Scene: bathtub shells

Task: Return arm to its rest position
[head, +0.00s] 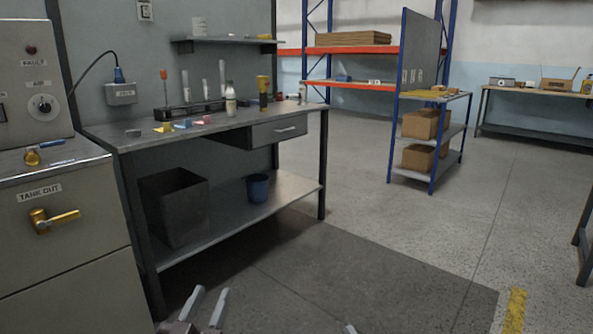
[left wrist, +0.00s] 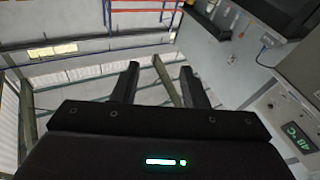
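My left gripper (head: 209,301) shows at the bottom of the head view, low over the floor in front of the workbench. Its two fingers stand apart with nothing between them. In the left wrist view the same gripper (left wrist: 160,84) has its dark fingers wide apart and empty, with the room beyond tilted. Of my right gripper only a small tip (head: 350,329) shows at the bottom edge of the head view. The rest of it is out of the picture, so I cannot tell its opening.
A grey cabinet (head: 60,225) stands at left. A shelf cart (head: 432,147) stands at right. The floor between is clear.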

